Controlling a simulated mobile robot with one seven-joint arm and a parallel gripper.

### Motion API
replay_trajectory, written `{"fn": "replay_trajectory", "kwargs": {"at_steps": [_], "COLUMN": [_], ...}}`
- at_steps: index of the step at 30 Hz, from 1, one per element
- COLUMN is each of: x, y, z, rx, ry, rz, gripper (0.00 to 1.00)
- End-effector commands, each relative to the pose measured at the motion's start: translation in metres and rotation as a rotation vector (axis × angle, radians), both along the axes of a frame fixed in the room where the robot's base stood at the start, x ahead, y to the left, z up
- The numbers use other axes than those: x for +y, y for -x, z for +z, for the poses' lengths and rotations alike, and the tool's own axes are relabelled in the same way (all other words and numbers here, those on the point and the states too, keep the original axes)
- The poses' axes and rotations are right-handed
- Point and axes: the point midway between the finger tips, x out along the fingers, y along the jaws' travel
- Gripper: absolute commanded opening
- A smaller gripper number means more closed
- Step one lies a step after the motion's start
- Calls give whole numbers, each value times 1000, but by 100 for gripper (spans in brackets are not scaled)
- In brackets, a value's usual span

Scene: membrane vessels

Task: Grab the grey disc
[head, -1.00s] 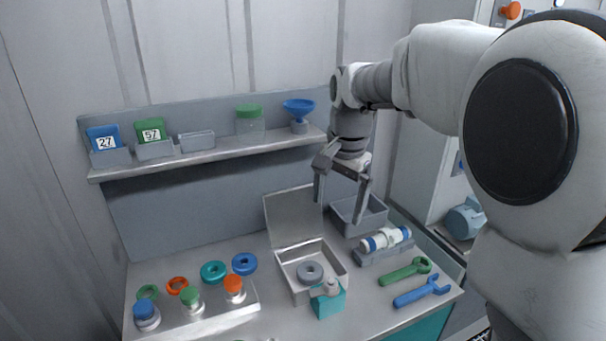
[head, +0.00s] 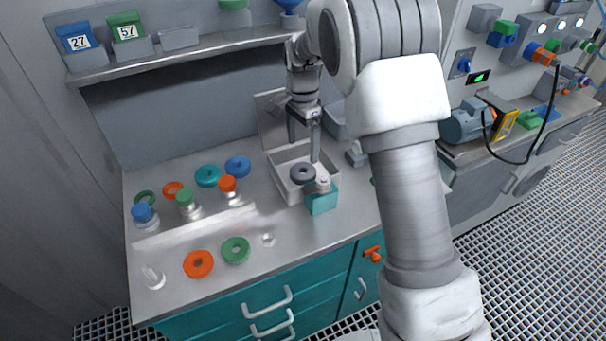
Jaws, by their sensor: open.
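The grey disc (head: 303,174) is a thick ring with a hole in its middle. It lies inside the open metal box (head: 276,173) on the bench, in the head view. My gripper (head: 303,150) points down over the box with its fingers apart and nothing between them. It appears above and slightly behind the disc; the exact height gap is hard to tell. The box lid (head: 268,120) stands raised behind. A teal block with a metal latch (head: 321,202) is at the box's front right corner.
Blue (head: 238,167), teal (head: 207,176), orange (head: 198,264) and green (head: 235,250) rings lie on the bench left of the box. A shelf (head: 170,52) runs above. My arm hides the bench's right part.

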Motion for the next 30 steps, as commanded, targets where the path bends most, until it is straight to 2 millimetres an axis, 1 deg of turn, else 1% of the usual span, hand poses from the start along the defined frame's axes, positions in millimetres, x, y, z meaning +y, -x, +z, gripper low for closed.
{"fn": "replay_trajectory", "kwargs": {"at_steps": [1,3,10,15,19,22,28,30], "x": [0,0,-1,-3,-2,-2,-2,-2], "y": [1,1,0,-1,-1,-1,-2,-2], "z": [-10,-19,-34,-60,-75,-80,-80,-80], "rx": [3,3,2,3,1,1,0,0], "ry": [1,1,0,1,0,0,0,0], "rz": [0,0,0,1,1,1,1,1], "gripper": [100,100,100,100,100,100,100,87]}}
